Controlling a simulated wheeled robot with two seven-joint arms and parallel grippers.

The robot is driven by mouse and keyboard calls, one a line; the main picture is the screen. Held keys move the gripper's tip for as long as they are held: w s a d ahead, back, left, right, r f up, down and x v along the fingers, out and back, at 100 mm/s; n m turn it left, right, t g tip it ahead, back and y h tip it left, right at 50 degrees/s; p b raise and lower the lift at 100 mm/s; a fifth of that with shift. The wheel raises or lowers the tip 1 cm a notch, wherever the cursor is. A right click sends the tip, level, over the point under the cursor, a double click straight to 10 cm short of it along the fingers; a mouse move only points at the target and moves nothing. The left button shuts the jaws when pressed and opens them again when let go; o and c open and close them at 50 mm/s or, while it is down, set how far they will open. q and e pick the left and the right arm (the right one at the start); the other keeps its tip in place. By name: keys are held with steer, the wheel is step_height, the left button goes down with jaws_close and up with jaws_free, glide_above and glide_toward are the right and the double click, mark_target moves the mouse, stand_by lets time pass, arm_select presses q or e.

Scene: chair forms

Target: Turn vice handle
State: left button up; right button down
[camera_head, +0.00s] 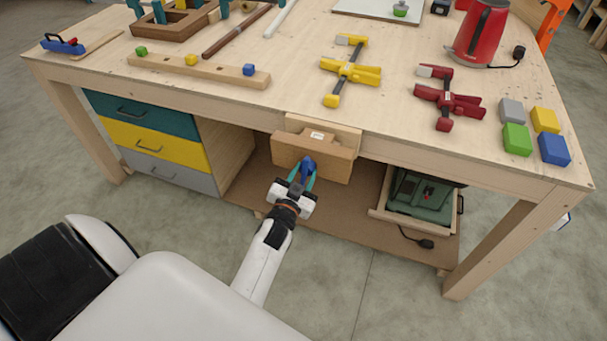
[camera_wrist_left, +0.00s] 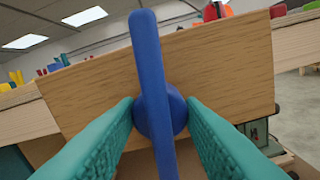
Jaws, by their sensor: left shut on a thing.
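The wooden vice (camera_head: 312,157) is fixed to the front edge of the workbench. Its blue handle (camera_head: 307,168) stands out from the front jaw. In the left wrist view the blue handle bar (camera_wrist_left: 151,70) runs nearly upright, tilted slightly, across a round blue hub, in front of the wooden jaw (camera_wrist_left: 230,62). My left gripper (camera_head: 302,178) is at the vice, its teal fingers on either side of the handle's hub. It is shut on the handle; in the left wrist view the fingers (camera_wrist_left: 160,125) flank the hub. My right gripper is not in view.
The workbench (camera_head: 295,105) carries a yellow clamp (camera_head: 350,72), a red clamp (camera_head: 448,98), coloured blocks (camera_head: 531,133) and a red kettle (camera_head: 482,32). Drawers (camera_head: 150,142) stand below at left. A green tool case (camera_head: 422,200) sits in a crate on the lower shelf at right.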

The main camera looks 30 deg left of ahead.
arm_select(q)
steer(key=shift+s+f, duration=0.1)
steer(key=shift+f, duration=0.1)
stand_by(0.4)
steer(key=o, duration=0.8)
steer(key=shift+o, duration=1)
steer(key=shift+r, duration=0.2)
